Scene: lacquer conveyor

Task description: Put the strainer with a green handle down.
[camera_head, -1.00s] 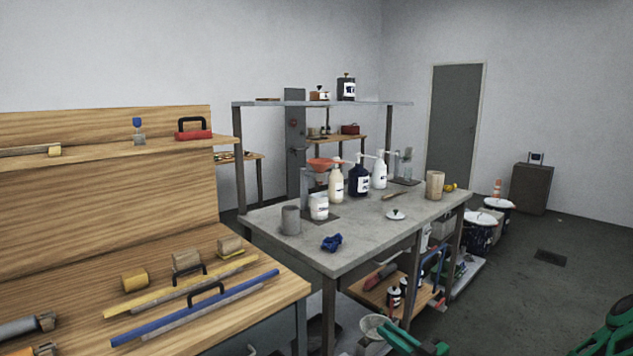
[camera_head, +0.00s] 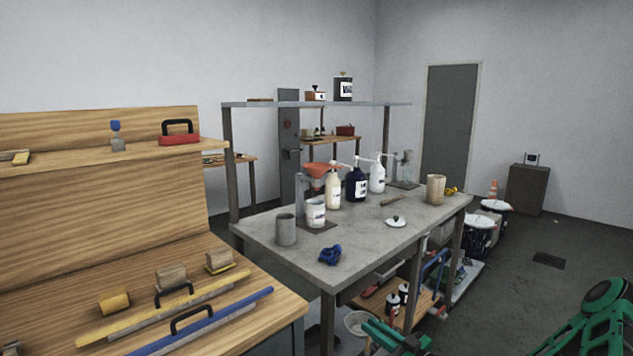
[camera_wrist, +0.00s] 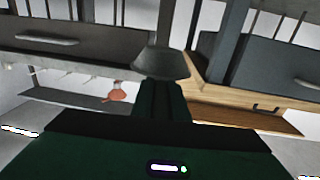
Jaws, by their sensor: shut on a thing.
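The strainer (camera_head: 357,322) shows at the bottom of the head view as a pale, round cup, in front of the grey worktable's (camera_head: 350,219) near side. My green gripper (camera_head: 378,331) is shut on it, just to its right. In the wrist view the strainer (camera_wrist: 162,62) is a dark grey, flared cup straight ahead of my gripper (camera_wrist: 162,90). It is held in the air, clear of any tabletop as far as I can tell. Its handle cannot be told apart from the green of my gripper.
The worktable holds a grey cup (camera_head: 286,229), a blue crumpled item (camera_head: 330,254), a white lid (camera_head: 396,221) and several pump bottles. Its front right top has bare room. A lower shelf (camera_head: 385,298) holds cans.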

